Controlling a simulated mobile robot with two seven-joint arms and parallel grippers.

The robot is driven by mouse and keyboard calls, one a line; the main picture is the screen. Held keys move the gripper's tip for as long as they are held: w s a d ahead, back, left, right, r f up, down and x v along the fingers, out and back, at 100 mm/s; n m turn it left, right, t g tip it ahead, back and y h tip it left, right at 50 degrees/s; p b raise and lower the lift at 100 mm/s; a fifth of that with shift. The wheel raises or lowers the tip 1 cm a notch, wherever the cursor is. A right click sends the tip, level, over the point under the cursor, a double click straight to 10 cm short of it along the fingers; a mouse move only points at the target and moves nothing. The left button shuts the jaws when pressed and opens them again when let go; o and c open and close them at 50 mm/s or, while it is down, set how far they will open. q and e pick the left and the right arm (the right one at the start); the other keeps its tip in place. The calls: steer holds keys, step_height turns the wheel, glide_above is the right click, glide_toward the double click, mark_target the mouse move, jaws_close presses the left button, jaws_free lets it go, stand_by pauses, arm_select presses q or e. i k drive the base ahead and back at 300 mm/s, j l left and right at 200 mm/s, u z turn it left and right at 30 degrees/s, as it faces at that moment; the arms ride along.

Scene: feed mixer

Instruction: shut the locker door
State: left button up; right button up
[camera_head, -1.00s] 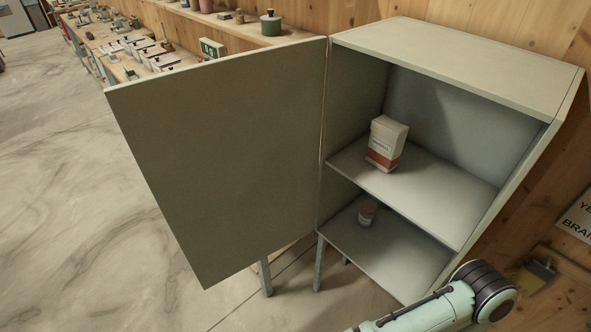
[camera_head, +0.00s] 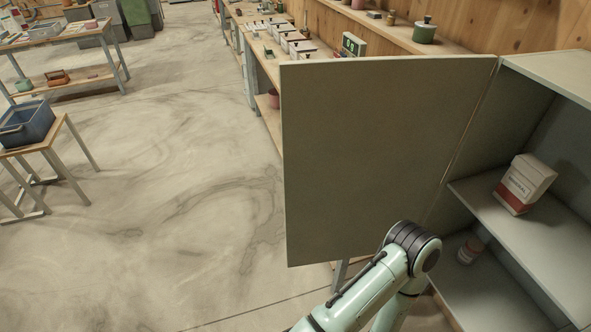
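The locker (camera_head: 550,77) is a grey-green cabinet at the right, cut off by the picture's edge. Its door (camera_head: 375,150) stands wide open to the left, hinged on the locker's left side. Inside, a white and red box (camera_head: 524,184) stands on the upper shelf and a small white and red container (camera_head: 470,250) is on the lower one. One of my arms, pale green with a dark joint, comes up from the bottom and overlaps the door's lower right part. I cannot tell whether it touches the door. Neither gripper is in view.
A workbench (camera_head: 262,42) with trays and small items runs behind the door. A shelf (camera_head: 395,30) with a green pot (camera_head: 424,30) is on the wooden wall. A small table (camera_head: 60,128) holds a blue crate (camera_head: 27,124) at the left. The floor between is clear.

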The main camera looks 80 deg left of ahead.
mark_target(368, 143)
steer(key=k+j+u, duration=0.1)
steer(key=u, duration=0.25)
steer(key=j+u, duration=0.4)
steer(key=k+j+u, duration=0.1)
steer(key=u, duration=0.25)
steer(key=j+z, duration=0.4)
steer(key=j, duration=0.65)
steer(key=j+z, duration=0.3)
steer(key=j, duration=0.2)
steer(key=k+j+z, duration=0.1)
steer(key=j+z, duration=0.2)
steer(key=j, duration=0.2)
steer(key=j+z, duration=0.3)
steer(key=j, duration=0.2)
steer(key=j+z, duration=0.35)
steer(key=j, duration=0.15)
steer(key=j+z, duration=0.3)
steer(key=j, duration=0.4)
